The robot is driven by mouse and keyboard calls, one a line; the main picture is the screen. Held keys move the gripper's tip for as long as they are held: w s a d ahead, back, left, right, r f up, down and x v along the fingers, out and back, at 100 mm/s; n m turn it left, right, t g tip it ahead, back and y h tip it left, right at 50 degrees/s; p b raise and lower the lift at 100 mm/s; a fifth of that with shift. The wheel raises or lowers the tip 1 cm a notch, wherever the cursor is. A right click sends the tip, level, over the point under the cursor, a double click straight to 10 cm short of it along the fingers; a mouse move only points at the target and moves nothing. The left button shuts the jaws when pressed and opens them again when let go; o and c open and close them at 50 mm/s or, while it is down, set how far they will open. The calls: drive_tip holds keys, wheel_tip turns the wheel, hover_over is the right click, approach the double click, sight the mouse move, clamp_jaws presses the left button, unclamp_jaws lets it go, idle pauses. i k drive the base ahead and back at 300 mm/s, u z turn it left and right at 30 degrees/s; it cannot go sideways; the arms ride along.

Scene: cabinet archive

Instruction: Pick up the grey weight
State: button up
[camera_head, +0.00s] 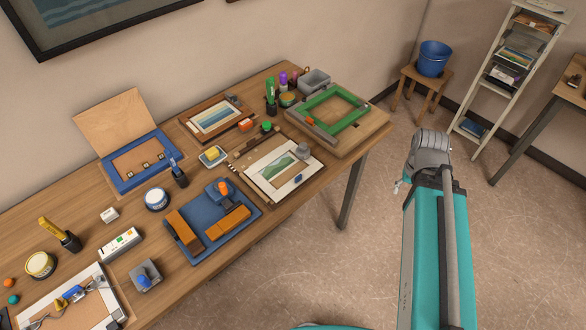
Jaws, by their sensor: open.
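A small grey rounded piece (303,150) sits at the upper right corner of a pale frame with a green picture (268,190); it looks like the grey weight, though it is small in view. A grey block with a blue knob (146,284) stands near the table's front edge, at lower left. My arm rises at the right, over the floor and apart from the table. My gripper's fingers cannot be made out in this view.
The wooden table (75,205) is crowded with frames, pots and tools. A green frame (310,121) lies on a board at its far right end. A blue bucket (433,60) stands on a stool (428,85) beyond. A shelf (490,85) stands behind. The floor beside the table is clear.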

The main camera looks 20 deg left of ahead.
sight(303, 151)
drive_tip(key=z, duration=0.05)
drive_tip(key=k, duration=1.65)
drive_tip(key=u, duration=1.3)
drive_tip(key=i, duration=1)
drive_tip(key=z, duration=0.05)
